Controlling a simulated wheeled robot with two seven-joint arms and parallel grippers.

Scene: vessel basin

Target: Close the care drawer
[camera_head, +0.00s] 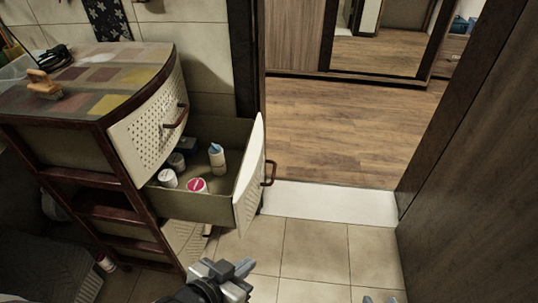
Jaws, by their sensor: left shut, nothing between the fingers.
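The care drawer (192,206) is pulled well out of the cabinet (75,152) on the left. Its perforated cream front (250,182) curves outward and has a dark handle (270,173) on its outer side. Inside lie a white bottle with a blue top (217,160), a jar with a pink lid (196,185), a small white jar (168,178) and dark items. My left gripper (246,269) is shut and empty, below and in front of the drawer, apart from it. Only the tips of my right gripper (380,299) show at the bottom edge, spread apart.
A shut upper drawer (150,128) with a handle sits above the open one. A wooden brush (43,85) lies on the cabinet top. A dark wooden panel (480,190) stands at right. The tiled floor (315,252) between is clear up to the doorway's white threshold (330,203).

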